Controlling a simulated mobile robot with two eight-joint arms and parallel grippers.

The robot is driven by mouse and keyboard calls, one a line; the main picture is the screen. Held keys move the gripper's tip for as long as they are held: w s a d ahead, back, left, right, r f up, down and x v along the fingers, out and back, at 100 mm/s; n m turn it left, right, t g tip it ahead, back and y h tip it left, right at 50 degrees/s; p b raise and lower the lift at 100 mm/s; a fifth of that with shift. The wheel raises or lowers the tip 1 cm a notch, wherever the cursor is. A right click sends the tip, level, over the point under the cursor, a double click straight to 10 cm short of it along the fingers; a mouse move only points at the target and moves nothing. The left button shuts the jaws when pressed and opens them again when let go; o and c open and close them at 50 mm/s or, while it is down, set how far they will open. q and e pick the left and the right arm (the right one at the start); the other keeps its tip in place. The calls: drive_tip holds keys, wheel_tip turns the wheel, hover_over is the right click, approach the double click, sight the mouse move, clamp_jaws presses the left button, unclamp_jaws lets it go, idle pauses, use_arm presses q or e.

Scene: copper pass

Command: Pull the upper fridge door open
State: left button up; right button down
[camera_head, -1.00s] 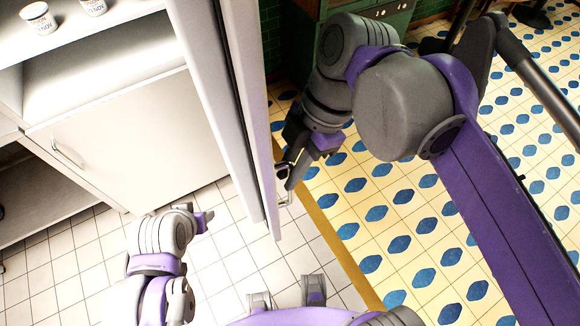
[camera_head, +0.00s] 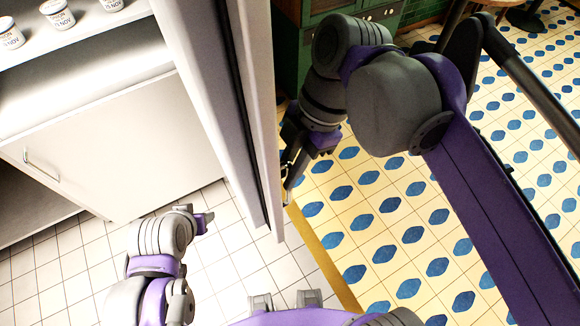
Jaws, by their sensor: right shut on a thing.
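The upper fridge door (camera_head: 222,110) is a tall pale panel seen nearly edge-on in the middle of the head view. It stands swung out, with the fridge interior open to its left. My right gripper (camera_head: 289,172) is at the door's right side, near its lower end. It is shut on the door handle (camera_head: 284,168), a thin metal bar mostly hidden by the fingers. My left gripper (camera_head: 201,219) is at the lower left, apart from the door and above the floor. Its finger gap is not clear.
Several white tubs, one of them here (camera_head: 57,14), stand on the fridge shelf (camera_head: 100,48) at upper left. Below is a closed white lower door (camera_head: 120,150) with its own handle (camera_head: 42,166). Green cabinets (camera_head: 312,18) stand behind my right arm.

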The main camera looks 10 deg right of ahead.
idle(0.4)
drive_tip(key=c, duration=0.9)
unclamp_jaws()
drive_tip(key=shift+o, duration=0.2)
drive_tip(key=v, duration=1.1)
drive_tip(key=shift+p, duration=0.3)
drive_tip(key=shift+f, duration=0.1)
drive_tip(key=d+f+m+t+h, duration=0.2)
drive_tip(key=d+f+m, duration=0.3)
drive_tip(key=f+m, duration=0.6)
drive_tip(key=d+f+m+t+h, duration=0.2)
drive_tip(key=d+f+m+t, duration=0.3)
drive_tip(key=f+m, duration=0.7)
wheel_tip(320, 180, down, 6)
drive_tip(key=shift+s+d+r+t, duration=0.1)
drive_tip(key=shift+s+d+t, duration=0.1)
drive_tip(key=shift+d+t, duration=0.15)
